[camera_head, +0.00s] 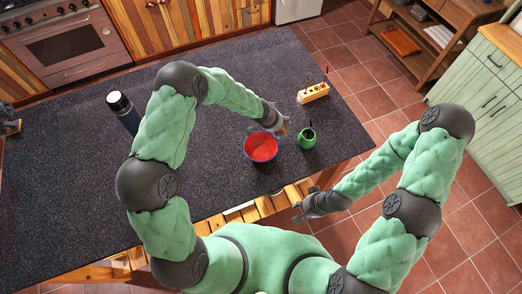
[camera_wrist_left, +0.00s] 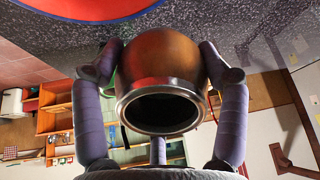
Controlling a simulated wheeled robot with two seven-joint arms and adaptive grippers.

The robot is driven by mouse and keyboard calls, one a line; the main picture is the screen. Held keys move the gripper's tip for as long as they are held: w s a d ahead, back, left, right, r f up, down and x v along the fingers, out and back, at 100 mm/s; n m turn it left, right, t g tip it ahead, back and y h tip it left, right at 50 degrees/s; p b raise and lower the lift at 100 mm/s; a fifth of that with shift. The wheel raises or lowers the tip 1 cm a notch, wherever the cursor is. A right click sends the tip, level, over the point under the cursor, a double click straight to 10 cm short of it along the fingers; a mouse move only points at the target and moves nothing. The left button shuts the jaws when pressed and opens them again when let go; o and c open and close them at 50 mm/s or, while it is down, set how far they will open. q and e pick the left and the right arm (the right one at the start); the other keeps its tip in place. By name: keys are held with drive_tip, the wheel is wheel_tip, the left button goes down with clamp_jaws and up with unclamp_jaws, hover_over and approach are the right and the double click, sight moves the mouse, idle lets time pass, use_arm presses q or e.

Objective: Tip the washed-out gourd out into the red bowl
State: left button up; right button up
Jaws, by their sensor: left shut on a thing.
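The gourd is a round brown vessel (camera_wrist_left: 160,58) with a metal rim, seen in the left wrist view. My left gripper (camera_wrist_left: 158,66) is shut on its sides, one finger on each. Its dark mouth faces the wrist camera, and I cannot make out anything inside. In the head view my left gripper (camera_head: 280,128) is at the upper right edge of the red bowl (camera_head: 261,148), and the gourd is mostly hidden there. The bowl also shows at the top left of the left wrist view (camera_wrist_left: 85,8). My right gripper (camera_head: 299,211) is off the counter's near edge, apart from the bowl; its jaws are too small to read.
A green pot (camera_head: 307,139) with a dark stick stands just right of the bowl. A wooden holder (camera_head: 313,94) with upright sticks stands behind it. A dark flask (camera_head: 124,112) stands at the left. The dark counter (camera_head: 70,180) is clear at left.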

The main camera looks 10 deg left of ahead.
use_arm(q)
drive_tip(key=t+b, duration=0.1)
drive_tip(key=b, duration=0.3)
drive_tip(key=s+t+h+b, duration=0.1)
drive_tip(key=b, duration=0.3)
drive_tip(key=a+t+h+b, duration=0.1)
drive_tip(key=b, duration=0.3)
drive_tip(key=shift+s+a+r+b, duration=0.1)
drive_tip(key=shift+s+r+b, duration=0.05)
drive_tip(key=shift+s+b, duration=0.15)
drive_tip(key=f+t+h+b, duration=0.1)
drive_tip(key=b, duration=0.8)
drive_tip(key=shift+w+t+h, duration=0.1)
drive_tip(key=shift+t+h, duration=0.3)
drive_tip(key=shift+r, duration=0.9)
drive_tip(key=shift+t+h+b, duration=0.3)
drive_tip(key=shift+t+b, duration=0.1)
drive_tip(key=shift+b, duration=0.15)
drive_tip(key=r+t+h+b, duration=0.1)
drive_tip(key=r+b, duration=0.1)
drive_tip(key=b, duration=0.2)
drive_tip(key=s+a+r+t+h+b, duration=0.1)
drive_tip(key=b, duration=0.3)
drive_tip(key=shift+s+r, duration=0.3)
drive_tip(key=shift+r, duration=0.1)
drive_tip(key=shift+r+t, duration=0.3)
drive_tip(key=shift+r, duration=0.05)
drive_tip(key=shift+b, duration=0.45)
